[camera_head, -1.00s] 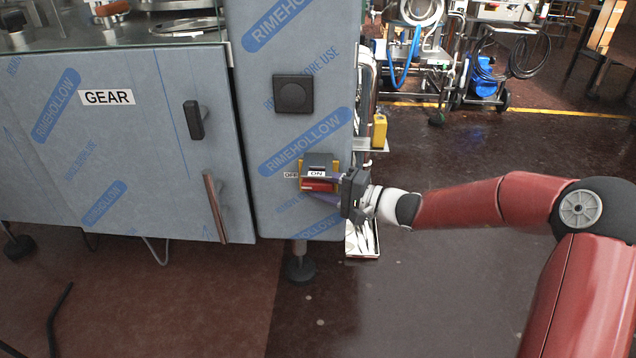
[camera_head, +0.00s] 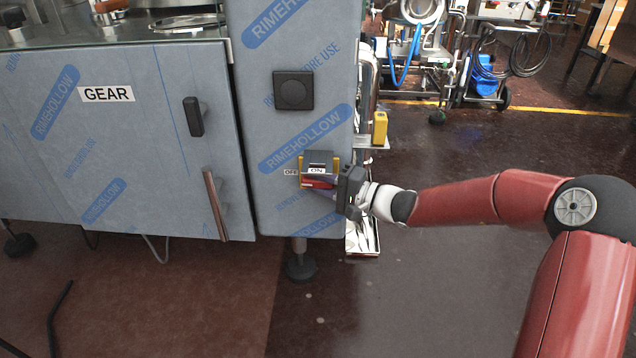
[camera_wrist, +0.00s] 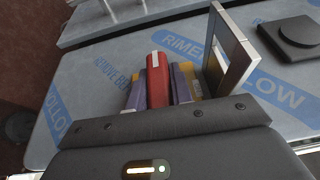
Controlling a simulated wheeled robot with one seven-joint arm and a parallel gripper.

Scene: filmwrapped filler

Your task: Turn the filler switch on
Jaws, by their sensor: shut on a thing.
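The filler switch (camera_head: 319,182) is on the lower part of the wrapped grey-blue cabinet front. It has a red handle, yellow side pieces and a dark hood, with an ON label (camera_head: 317,169) above the handle and an OFF label (camera_head: 291,172) at its left. My gripper (camera_head: 329,189) reaches it from the right. In the wrist view, the purple fingers of my gripper (camera_wrist: 158,87) stand on both sides of the red handle (camera_wrist: 157,78) and are shut on it. The handle's base is partly hidden by the fingers and palm.
A square black knob (camera_head: 293,91) is higher on the same panel. The GEAR door (camera_head: 130,150) with its black latch (camera_head: 194,117) and brown bar handle (camera_head: 215,205) is at left. A yellow box (camera_head: 380,128) stands beside the panel's right edge. Floor at right is open.

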